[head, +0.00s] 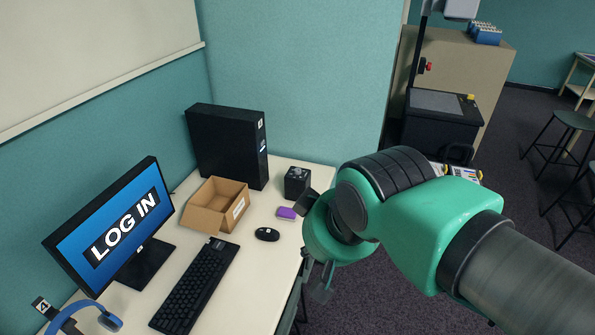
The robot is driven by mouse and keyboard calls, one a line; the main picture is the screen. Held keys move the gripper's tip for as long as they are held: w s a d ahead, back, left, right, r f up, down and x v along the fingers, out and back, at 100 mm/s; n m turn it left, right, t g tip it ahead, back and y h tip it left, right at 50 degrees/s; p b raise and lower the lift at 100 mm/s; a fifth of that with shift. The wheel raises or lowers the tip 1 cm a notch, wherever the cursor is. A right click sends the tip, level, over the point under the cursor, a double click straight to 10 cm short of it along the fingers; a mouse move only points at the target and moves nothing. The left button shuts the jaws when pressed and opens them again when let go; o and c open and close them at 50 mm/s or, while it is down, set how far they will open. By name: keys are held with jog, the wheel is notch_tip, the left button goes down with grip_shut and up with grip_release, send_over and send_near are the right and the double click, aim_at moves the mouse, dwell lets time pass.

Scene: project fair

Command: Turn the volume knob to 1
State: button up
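A small black box (297,185) stands at the back right of the desk, close to its right edge. A grey round knob (297,172) sits on its top; the knob's marks and setting are too small to read. My gripper (318,284) hangs at the right edge of the desk, nearer the camera than the box and apart from the knob. Its fingers are partly hidden by my green wrist, and I cannot tell whether they are open or shut. I see nothing held in it.
The desk (258,260) also bears a purple block (287,213), a mouse (267,234), a keyboard (196,287), an open cardboard box (214,207), a monitor (115,225) and a black computer tower (228,145). A teal partition (290,80) stands behind.

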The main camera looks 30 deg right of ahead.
jog(key=o, duration=0.7)
jog(key=shift+w+r, duration=0.2)
jog(key=shift+o, duration=0.2)
jog(key=w+d+r+n+p, duration=0.1)
jog(key=w+d+r+p, duration=0.15)
jog(key=w+r, duration=0.6)
jog(key=w+d+n+g+p, duration=0.1)
jog(key=w+d+n+p, duration=0.2)
jog(key=w, duration=1.2)
jog(key=w+d+n+g+p, duration=0.1)
jog(key=w+d+g+p, duration=0.3)
jog(key=w, duration=1.2)
jog(key=w+d+f+n+p, duration=0.1)
jog(key=w+d+f, duration=0.4)
jog(key=w, duration=0.3)
jog(key=w+d+f+n+p, duration=0.1)
jog(key=w+d+f+p, duration=0.1)
jog(key=w+d+f, duration=0.5)
jog(key=w+d+f+n+p, duration=0.1)
jog(key=w+d+f, duration=0.2)
jog(key=f, duration=0.5)
jog(key=w+d+f+n+p, duration=0.1)
jog(key=w+d+f+p, duration=0.1)
jog(key=w+d+f, duration=0.2)
notch_tip(320, 180, down, 4)
jog(key=shift+w+f+g, duration=0.25)
jog(key=shift+w+g, duration=0.05)
jog(key=shift+w, duration=0.7)
jog(key=shift+d+f, duration=0.1)
